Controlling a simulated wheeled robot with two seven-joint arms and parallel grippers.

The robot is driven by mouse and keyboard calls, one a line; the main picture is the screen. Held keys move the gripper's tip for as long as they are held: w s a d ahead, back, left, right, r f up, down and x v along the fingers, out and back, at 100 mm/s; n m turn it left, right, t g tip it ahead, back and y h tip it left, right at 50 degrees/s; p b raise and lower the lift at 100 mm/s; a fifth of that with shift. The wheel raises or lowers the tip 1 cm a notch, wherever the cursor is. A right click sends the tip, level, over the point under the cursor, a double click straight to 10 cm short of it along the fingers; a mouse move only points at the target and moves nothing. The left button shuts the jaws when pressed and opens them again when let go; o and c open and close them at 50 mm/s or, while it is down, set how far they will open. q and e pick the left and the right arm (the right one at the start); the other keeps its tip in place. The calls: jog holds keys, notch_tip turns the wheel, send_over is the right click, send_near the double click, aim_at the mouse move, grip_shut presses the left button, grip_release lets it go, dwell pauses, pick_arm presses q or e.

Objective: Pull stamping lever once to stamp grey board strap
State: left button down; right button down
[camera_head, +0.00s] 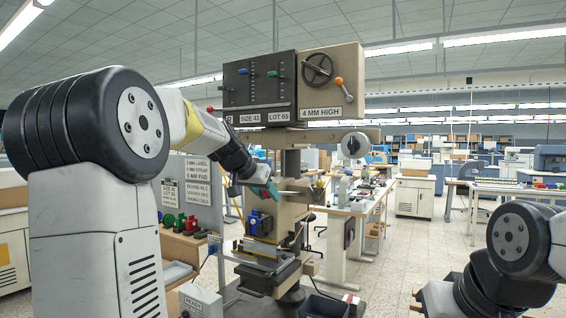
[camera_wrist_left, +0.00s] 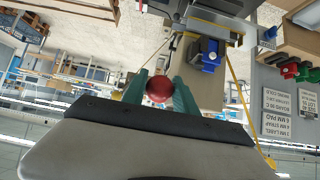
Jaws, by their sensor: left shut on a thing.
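The stamping machine (camera_head: 290,165) stands at the middle of the head view, with a beige column and a dark control box on top. My left gripper (camera_head: 266,189) reaches in front of its column. In the left wrist view the teal fingers of my left gripper (camera_wrist_left: 160,92) are shut on a round red lever knob (camera_wrist_left: 159,89). I cannot make out the grey board strap. My right gripper is out of view.
A grey sign panel (camera_head: 204,172) and a wooden bench with coloured handles (camera_head: 181,223) stand left of the machine. A worktable (camera_head: 356,207) stands behind right; the floor at right is open.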

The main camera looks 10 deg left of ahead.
pick_arm(q)
jog(key=shift+s+f, duration=0.15)
jog(key=shift+f, duration=1.4)
notch_tip(320, 180, down, 3)
jog(key=shift+f, duration=0.1)
notch_tip(320, 180, down, 3)
jog(key=shift+f, duration=0.1)
jog(key=shift+w+f, duration=0.1)
jog(key=shift+w, duration=0.1)
